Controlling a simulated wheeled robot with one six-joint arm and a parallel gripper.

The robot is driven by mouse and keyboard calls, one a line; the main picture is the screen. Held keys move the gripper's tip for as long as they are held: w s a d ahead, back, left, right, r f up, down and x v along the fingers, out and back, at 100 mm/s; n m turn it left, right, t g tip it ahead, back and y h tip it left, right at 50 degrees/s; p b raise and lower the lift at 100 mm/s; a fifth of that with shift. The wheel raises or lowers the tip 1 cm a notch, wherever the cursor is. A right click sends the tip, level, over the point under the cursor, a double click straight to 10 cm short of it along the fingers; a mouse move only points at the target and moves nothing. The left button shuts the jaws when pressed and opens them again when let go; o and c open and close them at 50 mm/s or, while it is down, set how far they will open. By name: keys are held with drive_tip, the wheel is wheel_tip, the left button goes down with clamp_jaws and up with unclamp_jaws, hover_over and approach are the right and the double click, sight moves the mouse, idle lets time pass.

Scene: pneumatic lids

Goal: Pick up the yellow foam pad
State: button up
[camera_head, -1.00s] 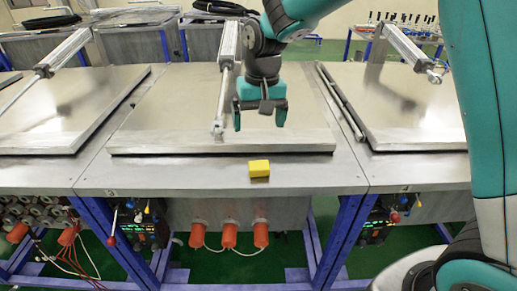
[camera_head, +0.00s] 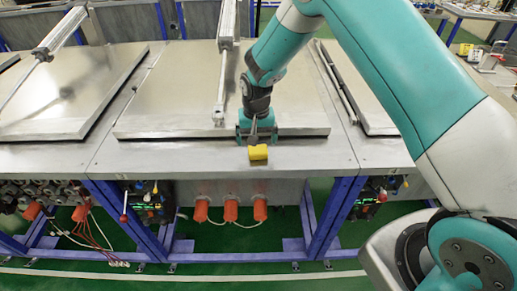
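The yellow foam pad (camera_head: 258,153) is a small block on the front strip of the metal bench (camera_head: 210,158), in front of the middle lid's front edge. My gripper (camera_head: 257,140) points down just above and behind the pad in the picture. Its two fingers are spread to the left and right, wider than the pad, and nothing shows held between them. I cannot tell whether the fingers touch the bench or the pad.
The middle metal lid (camera_head: 180,95) lies behind the pad, with a pneumatic cylinder (camera_head: 223,75) above it. Other lids lie left (camera_head: 70,85) and right (camera_head: 365,90). Orange plugs (camera_head: 231,211) hang under the bench front. The front strip beside the pad is clear.

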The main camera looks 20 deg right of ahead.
sight(258, 149)
drive_tip(key=f+p, duration=0.1)
drive_tip(key=f, duration=0.1)
drive_tip(key=f+p, duration=0.2)
drive_tip(key=shift+s+d, duration=0.15)
drive_tip(key=shift+d, duration=0.05)
drive_tip(key=shift+f, duration=0.55)
drive_tip(key=c, duration=1)
